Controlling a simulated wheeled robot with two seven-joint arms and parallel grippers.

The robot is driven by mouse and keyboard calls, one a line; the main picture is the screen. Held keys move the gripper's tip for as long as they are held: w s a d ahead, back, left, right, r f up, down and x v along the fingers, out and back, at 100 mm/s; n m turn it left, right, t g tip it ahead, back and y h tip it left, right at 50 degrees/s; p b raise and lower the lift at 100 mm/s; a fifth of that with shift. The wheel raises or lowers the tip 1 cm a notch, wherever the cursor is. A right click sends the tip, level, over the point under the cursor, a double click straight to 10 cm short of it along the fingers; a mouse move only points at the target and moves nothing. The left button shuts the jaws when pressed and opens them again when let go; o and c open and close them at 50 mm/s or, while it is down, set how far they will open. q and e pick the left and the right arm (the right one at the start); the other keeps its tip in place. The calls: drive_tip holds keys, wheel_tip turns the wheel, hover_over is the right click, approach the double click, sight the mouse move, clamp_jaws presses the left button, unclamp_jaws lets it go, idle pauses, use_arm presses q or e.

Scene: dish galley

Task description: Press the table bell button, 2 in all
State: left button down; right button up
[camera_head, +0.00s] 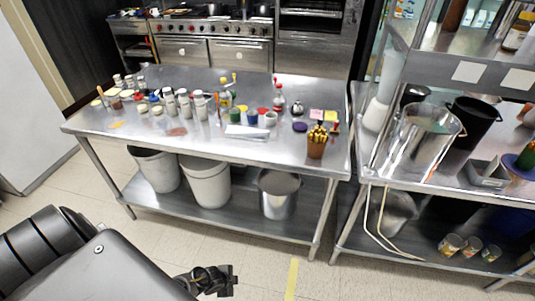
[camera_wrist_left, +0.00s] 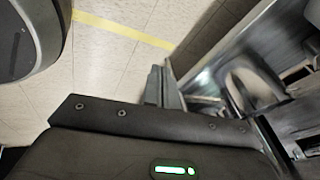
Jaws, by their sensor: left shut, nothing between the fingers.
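I cannot make out a table bell for certain in either view. A small dark rounded object (camera_head: 298,108) and a purple round object (camera_head: 300,126) sit toward the right part of the steel table (camera_head: 200,150); they are too small to identify. My left gripper (camera_head: 230,281) is low in front of the table, over the floor, well apart from the tabletop. It is shut and empty. In the left wrist view its fingers (camera_wrist_left: 163,86) point toward the floor and the table's lower part. My right gripper is out of view.
Jars, bottles and cups crowd the table; a brown pot of yellow sticks (camera_head: 317,142) stands near its right front corner. Buckets (camera_head: 206,181) stand on the lower shelf. A steel rack (camera_head: 440,185) is at the right. The floor in front, with a yellow stripe (camera_head: 292,278), is clear.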

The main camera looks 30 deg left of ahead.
use_arm(q)
drive_tip(key=s+d+f+n+g, duration=0.1)
drive_tip(key=s+d+f+n, duration=0.1)
drive_tip(key=s, duration=0.7)
drive_tip(key=s+d+f+n+g, duration=0.1)
drive_tip(key=s+d+f+n, duration=0.1)
drive_tip(key=s, duration=0.7)
drive_tip(key=s+d+f+n+g, duration=0.1)
drive_tip(key=s+d+f+n, duration=0.1)
drive_tip(key=s, duration=0.7)
drive_tip(key=f+n, duration=0.1)
drive_tip(key=n, duration=0.1)
drive_tip(key=shift+d+f+n+g+y, duration=0.4)
